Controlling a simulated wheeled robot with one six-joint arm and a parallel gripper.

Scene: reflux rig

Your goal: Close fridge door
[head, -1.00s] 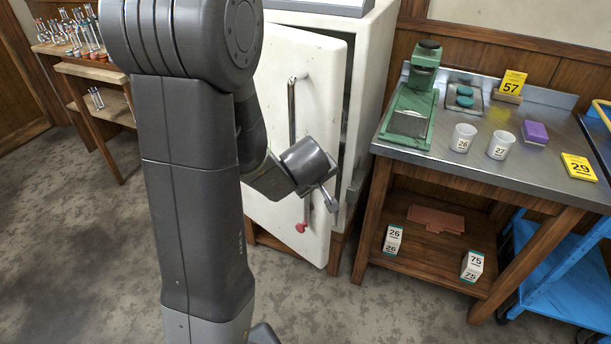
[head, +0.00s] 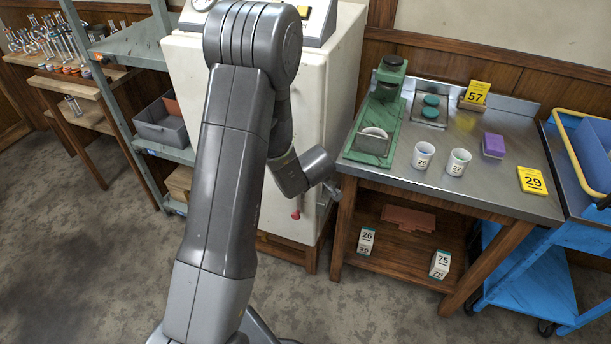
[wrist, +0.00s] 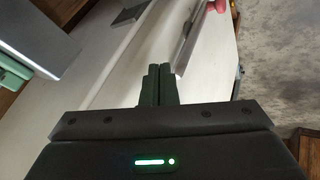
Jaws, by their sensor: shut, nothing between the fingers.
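The white fridge stands in the middle of the head view, partly hidden behind my arm. Its door (head: 309,105) looks shut or nearly so; no wide gap shows at its right edge. The red end of the door handle (head: 296,214) shows below my wrist. In the wrist view, the white door (wrist: 205,65) fills the middle, with the metal handle bar (wrist: 190,38) beyond my fingers. A thin seam runs along the white surface to the left. My gripper (wrist: 160,70) is shut and empty, close to the door; whether it touches is unclear.
A steel-topped table (head: 400,180) with a green device (head: 378,125) and cups stands right of the fridge. A blue cart (head: 535,270) is farther right. A grey-green shelf (head: 140,45) stands left. The floor at lower left is clear.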

